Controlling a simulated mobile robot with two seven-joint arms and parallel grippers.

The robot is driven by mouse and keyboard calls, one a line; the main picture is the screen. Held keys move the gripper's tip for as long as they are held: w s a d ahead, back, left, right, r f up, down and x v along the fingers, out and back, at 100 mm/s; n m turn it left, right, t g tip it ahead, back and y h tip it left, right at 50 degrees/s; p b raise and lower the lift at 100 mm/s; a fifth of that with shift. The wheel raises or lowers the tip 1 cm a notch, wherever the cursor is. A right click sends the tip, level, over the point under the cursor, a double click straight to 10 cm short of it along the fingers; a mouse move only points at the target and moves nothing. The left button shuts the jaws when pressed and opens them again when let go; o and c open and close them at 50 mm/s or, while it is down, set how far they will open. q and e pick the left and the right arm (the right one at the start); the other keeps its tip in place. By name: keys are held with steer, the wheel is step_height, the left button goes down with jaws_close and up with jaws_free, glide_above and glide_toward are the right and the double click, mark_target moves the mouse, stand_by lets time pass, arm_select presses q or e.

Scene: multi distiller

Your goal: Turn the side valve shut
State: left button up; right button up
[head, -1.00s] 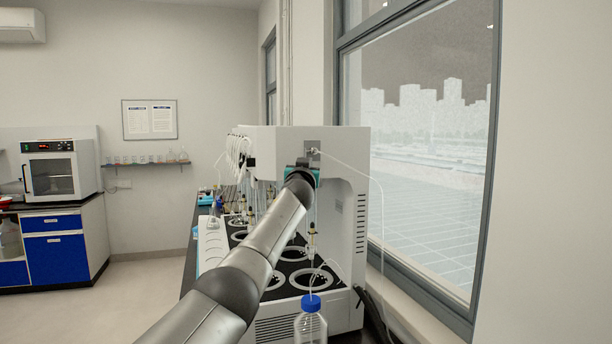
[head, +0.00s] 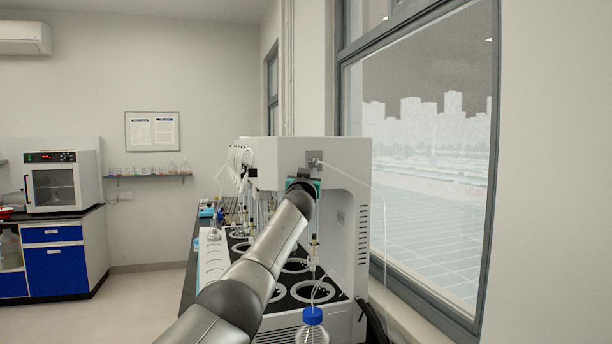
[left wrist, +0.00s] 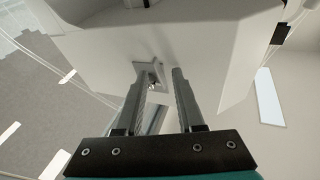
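The side valve (head: 315,160) is a small metal fitting on a grey square plate, high on the near side panel of the white distiller (head: 345,210). A thin clear tube runs off it to the right. In the left wrist view, the valve (left wrist: 154,82) shows between the two fingers, closer to the left one. My left gripper (left wrist: 157,74) is open, with its fingers apart and pointing at the panel. I cannot tell whether a finger touches the valve. My right gripper is not in view.
A clear bottle with a blue cap (head: 312,317) stands in front of the distiller. Round heating wells (head: 316,291) and glassware fill its deck under my arm. A window (head: 420,170) lies close on the right. The floor at the left is clear.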

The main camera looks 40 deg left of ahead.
arm_select(q)
steer(key=shift+s+f, duration=0.1)
steer(key=b+v, duration=0.3)
steer(key=v, duration=1.2)
stand_by(0.4)
